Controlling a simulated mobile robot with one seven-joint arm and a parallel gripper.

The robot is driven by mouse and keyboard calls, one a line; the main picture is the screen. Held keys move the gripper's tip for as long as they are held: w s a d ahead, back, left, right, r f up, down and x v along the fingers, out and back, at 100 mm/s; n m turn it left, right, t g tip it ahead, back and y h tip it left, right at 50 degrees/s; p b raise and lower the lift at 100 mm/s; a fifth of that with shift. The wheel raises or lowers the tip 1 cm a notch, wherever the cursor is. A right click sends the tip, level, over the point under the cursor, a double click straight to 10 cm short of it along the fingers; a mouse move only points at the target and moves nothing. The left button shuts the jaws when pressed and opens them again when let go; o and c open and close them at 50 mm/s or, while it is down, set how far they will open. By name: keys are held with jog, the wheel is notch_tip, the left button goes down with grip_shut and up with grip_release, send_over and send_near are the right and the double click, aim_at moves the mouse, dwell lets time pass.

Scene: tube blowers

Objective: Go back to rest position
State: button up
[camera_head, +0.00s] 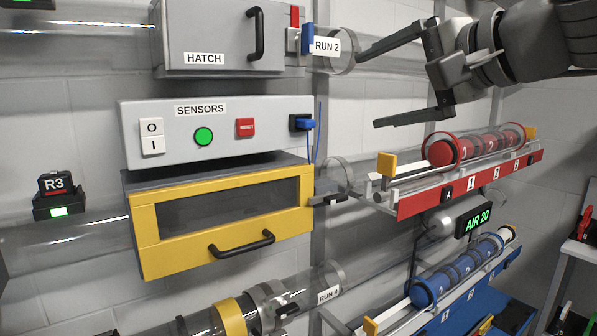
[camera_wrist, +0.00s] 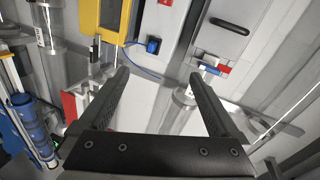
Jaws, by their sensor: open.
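My gripper (camera_head: 385,82) is at the upper right in the head view, its two dark fingers spread wide and pointing left. Nothing is between them. The wrist view also shows my gripper (camera_wrist: 165,92) open and empty, with a grey-white surface beyond the fingers. The gripper is in front of the clear tube end labelled RUN 2 (camera_head: 327,47) and above the red rack (camera_head: 470,185). I cannot tell its exact distance from them.
The grey hatch box (camera_head: 205,30), sensors panel (camera_head: 220,115) and yellow-framed drawer (camera_head: 150,225) fill the left. Red carriers (camera_head: 440,152) lie in the red rack below my gripper. Blue carriers (camera_head: 425,292) lie in the blue rack lower down. An AIR 20 display (camera_head: 475,221) stands between the racks.

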jog(key=s+d+f+n+g+h+p, duration=0.1)
jog(key=s+f+n+g+h+p, duration=0.1)
jog(key=s+f, duration=0.3)
jog(key=s+d+f+n+g+h+p, duration=0.1)
jog(key=s+f+n+g+h+p, duration=0.1)
jog(key=f, duration=1.1)
jog(key=s+d+f+n+g+h+p, duration=0.1)
jog(key=s+f+n+g+h+p, duration=0.1)
jog(key=s+f, duration=0.6)
jog(key=f+n+g+h, duration=0.1)
jog(key=f+n+h, duration=0.1)
jog(key=n, duration=0.1)
jog(key=shift+s, duration=0.2)
